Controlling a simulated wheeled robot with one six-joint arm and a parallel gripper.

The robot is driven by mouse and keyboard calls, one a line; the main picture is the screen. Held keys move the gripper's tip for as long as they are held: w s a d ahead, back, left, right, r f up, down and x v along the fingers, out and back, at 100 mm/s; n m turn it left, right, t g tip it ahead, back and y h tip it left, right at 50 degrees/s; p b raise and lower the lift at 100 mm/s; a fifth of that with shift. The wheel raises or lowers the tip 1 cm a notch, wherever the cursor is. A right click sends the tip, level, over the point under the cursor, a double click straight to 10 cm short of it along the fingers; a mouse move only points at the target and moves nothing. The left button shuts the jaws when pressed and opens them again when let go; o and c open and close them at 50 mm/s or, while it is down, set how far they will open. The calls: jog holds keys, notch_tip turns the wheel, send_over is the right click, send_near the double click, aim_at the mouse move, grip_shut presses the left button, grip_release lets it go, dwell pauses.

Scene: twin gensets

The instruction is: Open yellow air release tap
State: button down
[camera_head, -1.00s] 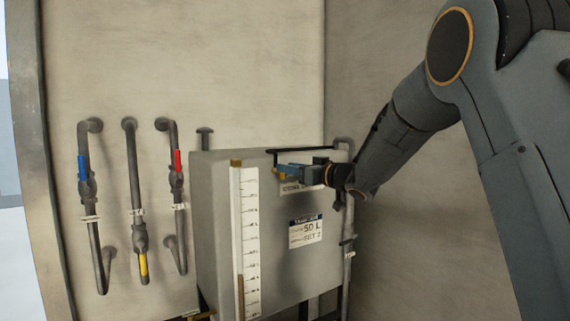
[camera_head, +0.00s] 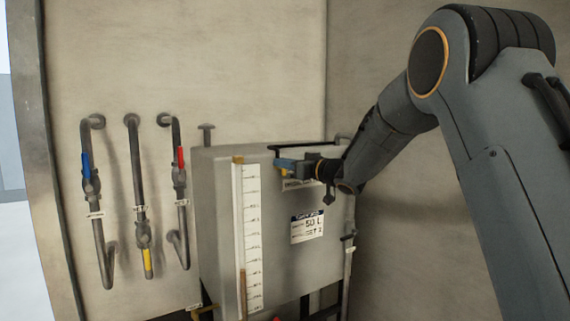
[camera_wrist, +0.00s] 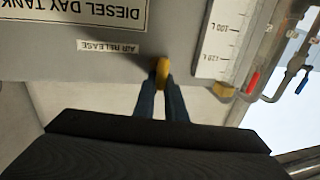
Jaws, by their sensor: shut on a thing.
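The yellow air release tap (camera_wrist: 162,73) sits at the edge of the grey tank, beside the "AIR RELEASE" label (camera_wrist: 108,46) in the upside-down wrist view. My gripper (camera_wrist: 161,84) has its two blue fingers on either side of the tap's yellow handle and is shut on it. In the head view my gripper (camera_head: 284,165) is at the upper front of the grey day tank (camera_head: 215,225). There the fingers mostly hide the tap. How far the tap is turned cannot be made out.
A white level gauge (camera_head: 252,235) runs down the tank's front, left of my gripper. Left of the tank, wall pipes carry valves with blue (camera_head: 86,165), red (camera_head: 181,157) and yellow (camera_head: 147,262) levers. A thin pipe (camera_head: 348,240) runs down the tank's right side.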

jog(key=c, duration=1.8)
grip_release()
jog(key=shift+w, duration=0.1)
jog(key=shift+d, duration=0.1)
jog(key=shift+b+v, duration=1.05)
jog(key=shift+v, duration=2.8)
